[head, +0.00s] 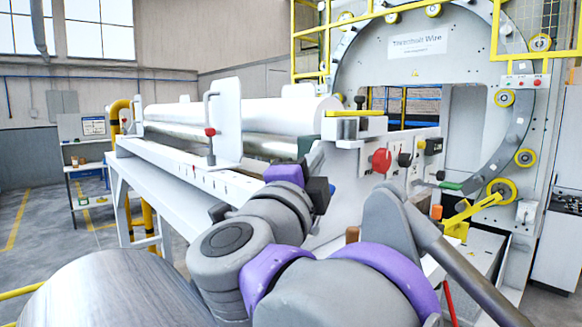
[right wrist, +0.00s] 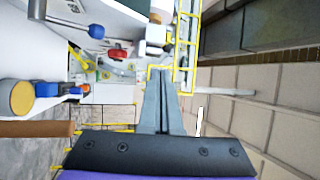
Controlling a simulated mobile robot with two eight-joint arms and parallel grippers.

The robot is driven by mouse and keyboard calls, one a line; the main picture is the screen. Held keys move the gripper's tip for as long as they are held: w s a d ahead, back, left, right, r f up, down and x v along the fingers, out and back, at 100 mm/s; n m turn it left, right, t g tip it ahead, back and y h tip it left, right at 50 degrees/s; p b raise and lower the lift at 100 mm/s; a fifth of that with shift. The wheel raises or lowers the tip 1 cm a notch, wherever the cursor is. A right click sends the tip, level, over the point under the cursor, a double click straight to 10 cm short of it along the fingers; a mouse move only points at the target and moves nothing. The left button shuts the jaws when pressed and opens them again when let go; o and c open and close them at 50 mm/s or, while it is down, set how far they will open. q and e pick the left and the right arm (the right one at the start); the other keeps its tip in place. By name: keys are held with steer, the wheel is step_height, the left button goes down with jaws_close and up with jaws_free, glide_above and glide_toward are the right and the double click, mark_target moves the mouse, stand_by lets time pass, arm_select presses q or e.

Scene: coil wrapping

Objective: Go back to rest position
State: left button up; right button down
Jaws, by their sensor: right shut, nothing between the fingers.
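My right gripper (head: 314,160) is beyond my grey and purple arm links in the head view, in front of the roller bench of the wrapping machine. The links hide part of it. In the right wrist view its two grey fingers (right wrist: 163,85) lie together, shut with nothing between them. They point toward the yellow frame, and no object is seen touching them. My left gripper is not in view in either picture.
A long bench with a white roll (head: 240,112) stands ahead. A red knob (head: 381,160) is at its right end. The large ring machine (head: 415,68) with yellow rails is behind. A grey metal cylinder (head: 110,290) is at lower left. Floor (head: 35,215) is open at far left.

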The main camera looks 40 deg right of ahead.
steer(key=w+a+f+n+t+y, duration=0.9)
steer(key=w+a+f+n+y, duration=0.3)
steer(key=n, duration=0.3)
steer(key=s+a+f+n+g+y, duration=0.1)
steer(key=a+f+n+g+y, duration=0.2)
steer(key=f, duration=0.6)
steer(key=s+a+f+n+g+y, duration=0.15)
steer(key=a+f+n+y, duration=0.3)
steer(key=f, duration=0.45)
steer(key=s+d+f+n+g, duration=0.1)
steer(key=s+f+g, duration=0.2)
steer(key=f, duration=0.6)
steer(key=s+d+f+n+g+h, duration=0.1)
steer(key=s+d+f+n+g, duration=0.1)
steer(key=s+f, duration=0.4)
steer(key=s+d+f+n+g+h, duration=0.1)
steer(key=s+f+g, duration=0.3)
steer(key=f, duration=0.8)
steer(key=shift+s+d+f+n+g, duration=0.35)
steer(key=shift+s+d+n, duration=0.2)
steer(key=shift+s+n, duration=0.15)
